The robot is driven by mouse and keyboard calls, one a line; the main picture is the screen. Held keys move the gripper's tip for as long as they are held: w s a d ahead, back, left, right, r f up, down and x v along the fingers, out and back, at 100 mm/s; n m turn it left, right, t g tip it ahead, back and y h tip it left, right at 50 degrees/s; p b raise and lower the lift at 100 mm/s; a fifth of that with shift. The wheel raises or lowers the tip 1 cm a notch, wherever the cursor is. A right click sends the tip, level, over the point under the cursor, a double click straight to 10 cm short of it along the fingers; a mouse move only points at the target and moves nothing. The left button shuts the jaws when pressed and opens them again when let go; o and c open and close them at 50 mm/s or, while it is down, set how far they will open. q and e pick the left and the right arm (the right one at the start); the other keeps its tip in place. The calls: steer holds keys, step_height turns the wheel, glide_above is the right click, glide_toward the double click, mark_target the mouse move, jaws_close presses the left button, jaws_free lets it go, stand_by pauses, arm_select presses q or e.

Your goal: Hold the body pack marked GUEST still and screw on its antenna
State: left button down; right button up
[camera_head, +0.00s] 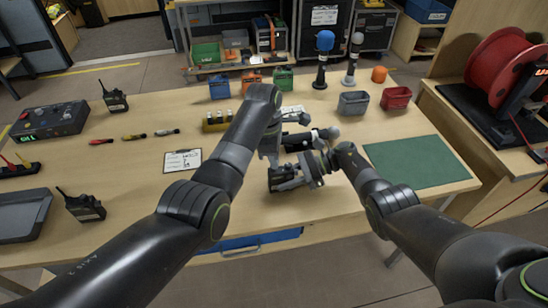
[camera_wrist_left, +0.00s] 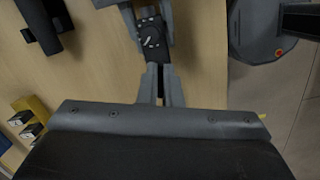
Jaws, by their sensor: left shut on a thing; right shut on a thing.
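The body pack (camera_wrist_left: 152,40) is a small dark box with light controls on its face. In the left wrist view it sits between the grey fingers of my right gripper (camera_wrist_left: 148,24), which is shut on it. My left gripper (camera_wrist_left: 161,86) has its fingers close together just below the pack, apparently shut on the thin antenna, which the fingers hide. In the head view my left gripper (camera_head: 271,152) and right gripper (camera_head: 290,180) meet over the middle of the table. The GUEST mark is not readable, and whether the antenna touches its socket cannot be told.
A handheld microphone with a grey head (camera_head: 333,132) lies close behind the grippers. A yellow block (camera_head: 216,122) and a clipboard (camera_head: 183,160) are to the left. A green mat (camera_head: 418,162) lies to the right. Two microphones stand upright behind, near small bins (camera_head: 353,103).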

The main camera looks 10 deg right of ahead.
arm_select(q)
steer(key=shift+m, duration=2)
steer(key=shift+m+g, duration=0.3)
steer(key=shift+m, duration=0.5)
steer(key=shift+m+y, duration=0.3)
steer(key=shift+m, duration=0.9)
steer(key=m, duration=0.4)
steer(key=shift+y, duration=0.3)
steer(key=c, duration=1.7)
jaws_free()
